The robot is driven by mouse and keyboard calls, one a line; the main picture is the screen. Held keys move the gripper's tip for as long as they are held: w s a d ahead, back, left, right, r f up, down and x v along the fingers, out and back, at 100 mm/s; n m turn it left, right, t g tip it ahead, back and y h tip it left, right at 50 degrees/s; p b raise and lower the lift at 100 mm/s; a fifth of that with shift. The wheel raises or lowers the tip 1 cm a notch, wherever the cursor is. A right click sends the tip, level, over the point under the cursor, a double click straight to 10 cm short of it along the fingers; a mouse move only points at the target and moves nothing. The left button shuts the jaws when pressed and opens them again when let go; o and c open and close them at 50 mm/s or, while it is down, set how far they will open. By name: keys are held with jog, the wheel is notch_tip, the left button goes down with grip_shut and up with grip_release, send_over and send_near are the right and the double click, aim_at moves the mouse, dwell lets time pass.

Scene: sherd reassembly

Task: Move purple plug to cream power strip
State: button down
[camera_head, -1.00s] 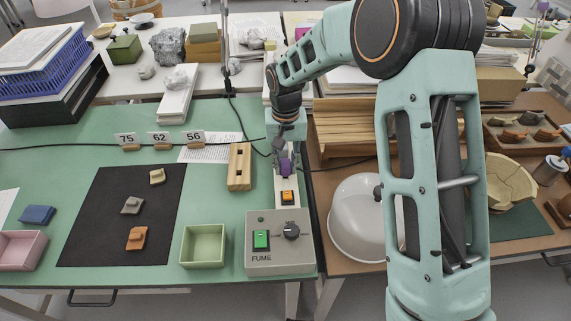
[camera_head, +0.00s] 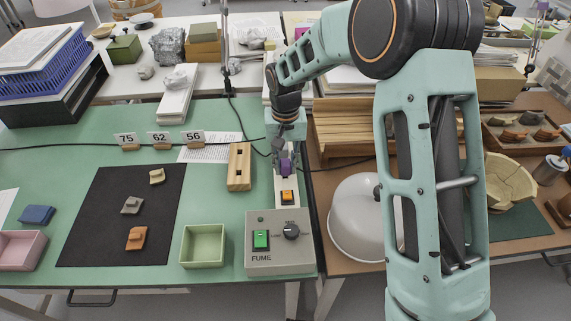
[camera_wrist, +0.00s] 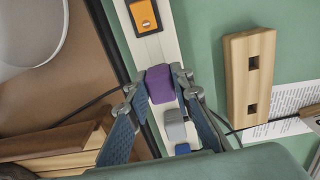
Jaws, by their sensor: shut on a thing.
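The purple plug (camera_head: 286,166) is between the fingers of my gripper (camera_head: 284,160), over the cream power strip (camera_head: 281,184). In the wrist view, the fingers (camera_wrist: 160,76) are shut on both sides of the purple plug (camera_wrist: 159,88). The plug lines up with the strip (camera_wrist: 153,52), between the orange switch (camera_wrist: 145,15) and a grey plug (camera_wrist: 175,125). A blue plug (camera_wrist: 183,148) is partly hidden beyond the grey one. I cannot tell whether the purple plug is seated in a socket or just above it.
A wooden block with two slots (camera_head: 240,167) stands left of the strip. A grey control box (camera_head: 280,257) sits in front of it, with a green tray (camera_head: 203,246) beside that. A white dome (camera_head: 350,222) is to the right. Dark cables run nearby.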

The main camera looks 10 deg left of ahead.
jog(key=shift+f+b, duration=0.65)
jog(key=shift+f, duration=0.3)
dwell(0.5)
jog(key=c, duration=1.2)
grip_release()
jog(key=shift+r, duration=0.15)
jog(key=shift+r+p, duration=2.65)
jog(key=shift+r, duration=1.3)
